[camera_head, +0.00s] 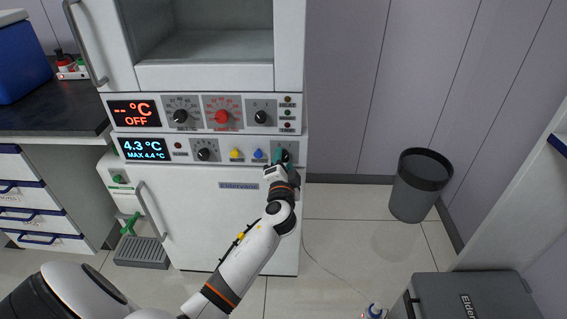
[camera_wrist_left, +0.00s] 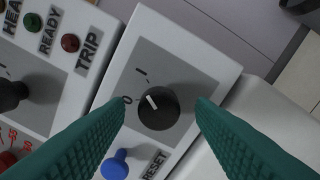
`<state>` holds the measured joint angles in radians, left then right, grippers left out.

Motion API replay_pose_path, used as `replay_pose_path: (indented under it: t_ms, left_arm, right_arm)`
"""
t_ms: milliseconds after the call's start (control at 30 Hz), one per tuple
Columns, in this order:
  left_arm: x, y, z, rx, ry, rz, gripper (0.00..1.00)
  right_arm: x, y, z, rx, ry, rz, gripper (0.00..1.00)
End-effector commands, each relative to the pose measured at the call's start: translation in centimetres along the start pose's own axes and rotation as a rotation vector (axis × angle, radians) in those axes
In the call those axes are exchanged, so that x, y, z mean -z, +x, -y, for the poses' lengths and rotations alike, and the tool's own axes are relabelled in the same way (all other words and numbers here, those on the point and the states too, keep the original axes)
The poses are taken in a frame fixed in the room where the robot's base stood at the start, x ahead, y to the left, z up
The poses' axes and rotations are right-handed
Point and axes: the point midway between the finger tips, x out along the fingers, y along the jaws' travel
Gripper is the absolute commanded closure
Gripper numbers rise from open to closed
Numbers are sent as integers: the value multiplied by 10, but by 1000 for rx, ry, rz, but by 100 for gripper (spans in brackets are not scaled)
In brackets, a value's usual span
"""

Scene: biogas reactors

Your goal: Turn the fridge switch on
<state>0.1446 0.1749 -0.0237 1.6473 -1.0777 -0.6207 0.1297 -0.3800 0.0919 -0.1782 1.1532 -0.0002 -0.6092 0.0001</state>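The fridge switch is a round black knob (camera_wrist_left: 158,108) on a grey plate with marks 0 and I, seen in the left wrist view. Its white pointer line points up-left, toward the 0 side. In the head view the knob (camera_head: 286,155) is partly hidden by my gripper, at the right end of the fridge's lower panel. My left gripper (camera_head: 279,163) has its green fingers open. In the left wrist view the fingers appear one on each side of the knob, with gaps; I cannot tell their exact depth. My right gripper is not in view.
A blue reset button (camera_wrist_left: 115,165) is close to the left finger. The upper panel (camera_head: 205,113) shows OFF; the lower display (camera_head: 142,149) reads 4.3 °C. The fridge door (camera_head: 215,215) is closed. A black bin (camera_head: 420,185) and a grey case (camera_head: 470,297) stand at the right.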

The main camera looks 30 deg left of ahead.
Motion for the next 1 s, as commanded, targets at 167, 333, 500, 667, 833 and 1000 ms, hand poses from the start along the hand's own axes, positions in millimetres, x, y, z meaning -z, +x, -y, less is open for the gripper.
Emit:
replay_pose_path:
  t_ms: [167,333,500,667,833,1000]
  left_arm:
    - [0,0,0,0,-1,0,50]
    - [0,-15,1,1,-1,-1,50]
    - [1,-50,1,2,-3,0,50]
    - [1,-84,2,3,-3,-2,50]
    - [1,-109,2,2,-1,-1,50]
    - [0,-120,0,0,0,-1,50]
  right_arm:
    - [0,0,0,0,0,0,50]
    - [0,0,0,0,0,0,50]
    - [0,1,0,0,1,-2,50]
    - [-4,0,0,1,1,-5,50]
    - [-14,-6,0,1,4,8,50]
    - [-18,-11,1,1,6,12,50]
